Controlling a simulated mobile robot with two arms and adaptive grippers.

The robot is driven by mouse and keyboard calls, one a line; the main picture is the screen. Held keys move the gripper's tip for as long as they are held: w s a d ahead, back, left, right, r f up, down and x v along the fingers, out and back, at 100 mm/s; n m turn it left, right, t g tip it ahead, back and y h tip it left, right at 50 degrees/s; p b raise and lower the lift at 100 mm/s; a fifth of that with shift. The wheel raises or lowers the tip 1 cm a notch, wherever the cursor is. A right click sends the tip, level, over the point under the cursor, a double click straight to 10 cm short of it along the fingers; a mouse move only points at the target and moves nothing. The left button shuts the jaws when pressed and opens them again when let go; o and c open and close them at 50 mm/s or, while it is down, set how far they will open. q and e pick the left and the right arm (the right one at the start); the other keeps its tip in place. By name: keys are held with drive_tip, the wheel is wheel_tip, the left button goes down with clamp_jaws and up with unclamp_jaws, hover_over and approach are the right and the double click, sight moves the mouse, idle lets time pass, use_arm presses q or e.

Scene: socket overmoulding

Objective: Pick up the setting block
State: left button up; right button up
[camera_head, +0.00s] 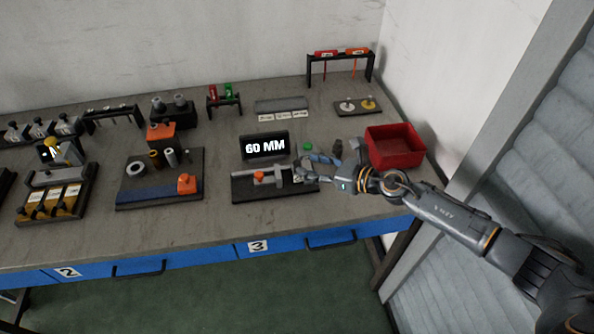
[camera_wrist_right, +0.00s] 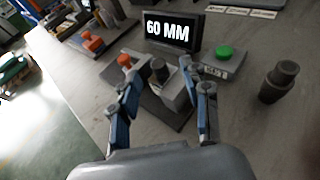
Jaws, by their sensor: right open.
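In the right wrist view, a grey block (camera_wrist_right: 176,88) with a dark knob stands on the dark base of the gauge with the 60 MM display; it looks like the setting block, though I cannot be certain. My right gripper (camera_wrist_right: 163,76) is open, with one finger on each side of this block; I cannot tell whether they touch it. In the head view, my right gripper (camera_head: 300,170) is at the right end of the gauge base (camera_head: 250,194) and partly hides the block. My left gripper is not in view.
The 60 MM display (camera_head: 265,146) stands behind the gauge, with an orange knob (camera_head: 259,176) at its front. A green button (camera_wrist_right: 225,53) and a dark stepped cylinder (camera_wrist_right: 278,82) are to the right. A red bin (camera_head: 395,158) stands at the bench's right end. Another fixture (camera_head: 145,195) sits left.

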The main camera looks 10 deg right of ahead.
sight(299, 163)
drive_tip(key=b+x, duration=0.1)
drive_tip(key=x, duration=0.4)
drive_tip(key=shift+a+f, duration=0.2)
drive_tip(key=shift+f, duration=0.05)
drive_tip(key=shift+r, duration=0.1)
clamp_jaws()
